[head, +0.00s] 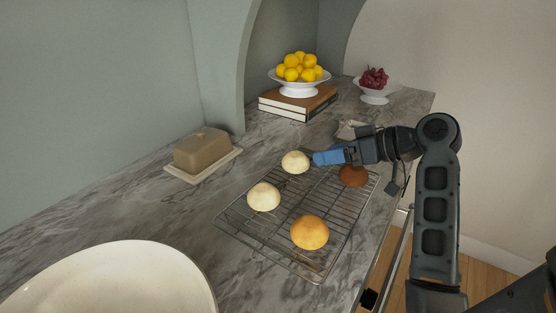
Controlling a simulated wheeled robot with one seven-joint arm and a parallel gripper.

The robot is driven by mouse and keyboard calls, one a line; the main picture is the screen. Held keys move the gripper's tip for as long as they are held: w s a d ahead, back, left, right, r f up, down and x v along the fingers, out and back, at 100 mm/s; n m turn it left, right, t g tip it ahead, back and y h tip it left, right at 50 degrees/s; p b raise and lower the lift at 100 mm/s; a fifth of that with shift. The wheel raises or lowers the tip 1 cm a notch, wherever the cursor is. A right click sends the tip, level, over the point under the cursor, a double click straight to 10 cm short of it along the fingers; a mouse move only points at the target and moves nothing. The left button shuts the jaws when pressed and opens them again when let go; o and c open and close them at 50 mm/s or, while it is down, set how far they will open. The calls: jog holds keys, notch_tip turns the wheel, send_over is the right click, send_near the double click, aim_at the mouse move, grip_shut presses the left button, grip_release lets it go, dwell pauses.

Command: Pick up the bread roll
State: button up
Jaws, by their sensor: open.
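Several bread rolls sit on a wire cooling rack (285,236) on the counter. One pale roll (295,162) is at the rack's far left, another pale roll (263,197) is nearer on the left. A golden roll (310,232) is at the near right, and a dark brown roll (353,176) is at the far right, partly covered by my arm. My gripper (317,159) has blue fingers and is open. In the picture its tips are just right of the far pale roll; whether they touch it I cannot tell.
A large white bowl (110,290) stands at the near left. A covered butter dish (202,152) is by the wall. Behind are books (290,106) under a bowl of lemons (300,70) and a bowl of grapes (374,90). The counter's edge runs along the right.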

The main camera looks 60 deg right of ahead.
aim_at(303, 156)
jog(key=x, duration=0.2)
jog(key=p+x, duration=0.1)
jog(key=x, duration=0.5)
jog(key=shift+w+a+r, duration=0.15)
jog(key=shift+w+r, duration=0.05)
jog(key=shift+r, duration=0.05)
jog(key=c, duration=0.5)
jog(key=shift+o, duration=0.2)
jog(key=shift+r, duration=0.1)
